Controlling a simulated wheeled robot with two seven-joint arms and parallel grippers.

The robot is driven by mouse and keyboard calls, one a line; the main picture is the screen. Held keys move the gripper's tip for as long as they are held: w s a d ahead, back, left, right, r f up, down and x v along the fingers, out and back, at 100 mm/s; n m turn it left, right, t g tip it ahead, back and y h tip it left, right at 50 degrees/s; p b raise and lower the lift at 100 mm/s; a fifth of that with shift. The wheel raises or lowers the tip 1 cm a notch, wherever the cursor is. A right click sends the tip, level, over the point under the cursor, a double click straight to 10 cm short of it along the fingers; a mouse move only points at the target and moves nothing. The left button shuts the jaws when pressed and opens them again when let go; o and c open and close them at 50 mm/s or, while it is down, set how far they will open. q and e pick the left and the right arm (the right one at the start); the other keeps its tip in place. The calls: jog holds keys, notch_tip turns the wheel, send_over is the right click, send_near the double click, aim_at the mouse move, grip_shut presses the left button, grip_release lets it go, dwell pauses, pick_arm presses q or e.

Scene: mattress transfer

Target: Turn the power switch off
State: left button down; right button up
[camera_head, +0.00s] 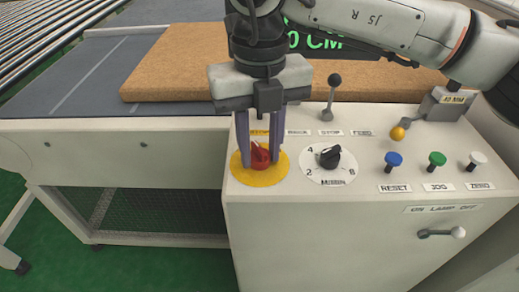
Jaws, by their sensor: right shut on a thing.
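A red rotary knob (260,158) sits on a yellow disc (266,178) at the left of the white control panel (310,215). The label above the disc is mostly hidden by my gripper, so I cannot read it. My right gripper (261,152) points straight down over the disc, its two fingers shut on the red knob, one on each side. My left gripper is not in view.
A black selector knob (330,156) is just right of the disc. A black-topped lever (331,96) stands behind. Blue (393,160), green (436,159) and white (478,158) buttons are at right. A lamp lever (441,233) is on the front face. A brown mattress (180,72) lies behind.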

aim_at(260, 149)
jog(key=shift+r+n, duration=0.1)
jog(key=shift+n, duration=1.4)
jog(key=o, duration=1)
jog(key=shift+o, duration=0.2)
notch_tip(260, 149, up, 10)
jog(key=shift+r, duration=0.15)
